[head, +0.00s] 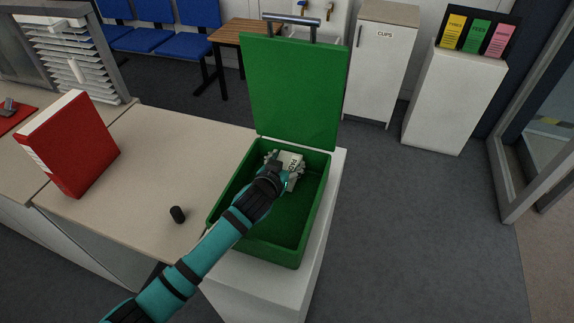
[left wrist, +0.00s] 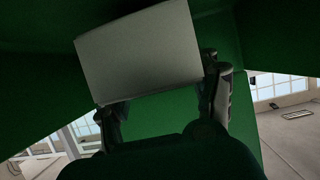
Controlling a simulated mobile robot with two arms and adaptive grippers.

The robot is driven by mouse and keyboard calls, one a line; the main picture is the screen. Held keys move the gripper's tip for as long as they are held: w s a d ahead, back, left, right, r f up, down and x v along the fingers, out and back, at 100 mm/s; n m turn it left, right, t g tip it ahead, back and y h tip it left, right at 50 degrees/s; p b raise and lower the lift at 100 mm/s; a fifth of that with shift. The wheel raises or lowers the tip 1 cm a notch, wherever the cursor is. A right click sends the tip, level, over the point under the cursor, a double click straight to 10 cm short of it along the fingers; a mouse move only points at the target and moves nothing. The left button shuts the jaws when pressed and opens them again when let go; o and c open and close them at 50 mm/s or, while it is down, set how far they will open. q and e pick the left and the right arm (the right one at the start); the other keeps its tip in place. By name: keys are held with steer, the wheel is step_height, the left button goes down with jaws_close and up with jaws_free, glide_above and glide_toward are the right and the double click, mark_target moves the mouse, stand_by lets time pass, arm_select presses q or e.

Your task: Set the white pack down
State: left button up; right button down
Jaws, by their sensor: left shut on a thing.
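The white pack (head: 291,161) has dark lettering on it and is inside the open green box, near its back wall. My left gripper (head: 283,172) is shut on it, reaching into the box from above. In the left wrist view the pack (left wrist: 138,52) is a pale block between the two fingers of the gripper (left wrist: 165,100), with green walls around it. I cannot tell whether the pack touches the box floor. The green box (head: 262,247) has its lid (head: 293,88) standing up at the back. My right gripper is not in view.
The box stands on a white stand (head: 328,210) beside a beige desk (head: 150,150). A white cabinet (head: 378,70) and a white plinth with coloured cards (head: 450,105) stand behind.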

arm_select(q)
steer(key=shift+w+d+f+p, duration=0.15)
steer(key=shift+f+p, duration=0.15)
steer(key=shift+f, duration=0.5)
steer(key=shift+f, duration=0.15)
steer(key=o, duration=1.2)
steer(key=shift+r, duration=0.25)
steer(key=shift+s, duration=0.25)
steer(key=shift+b+v, duration=0.6)
steer(key=shift+v, duration=2.9)
